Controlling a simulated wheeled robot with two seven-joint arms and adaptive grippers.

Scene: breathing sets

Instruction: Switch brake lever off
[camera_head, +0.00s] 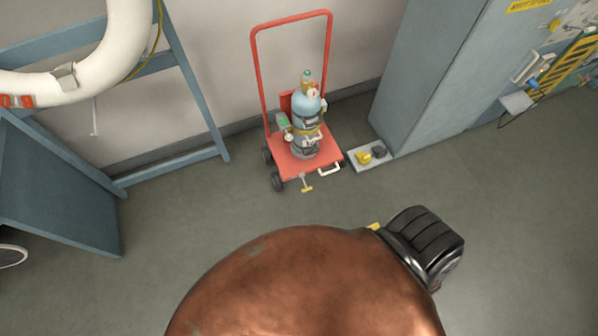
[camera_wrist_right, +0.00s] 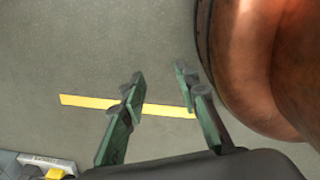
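The red trolley (camera_head: 322,161) stands against the back wall in the head view and carries a blue gas cylinder (camera_head: 307,103). A small lever with a yellow end (camera_head: 307,188) sticks out at the trolley's front edge, beside a white handle (camera_head: 329,169). I take this small lever to be the brake lever; its exact setting is too small to tell. My right gripper (camera_wrist_right: 160,82) shows in the right wrist view with its green fingers apart and nothing between them, above the floor. The lever is not recognisable in that view. My left gripper is not in view.
A tall blue-grey cabinet (camera_head: 430,75) stands right of the trolley. A low pale plate (camera_head: 371,158) with yellow and dark parts lies at its foot. A blue frame (camera_head: 190,78) stands left. A yellow floor stripe (camera_wrist_right: 80,101) passes beneath my right gripper. Floor before the trolley is clear.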

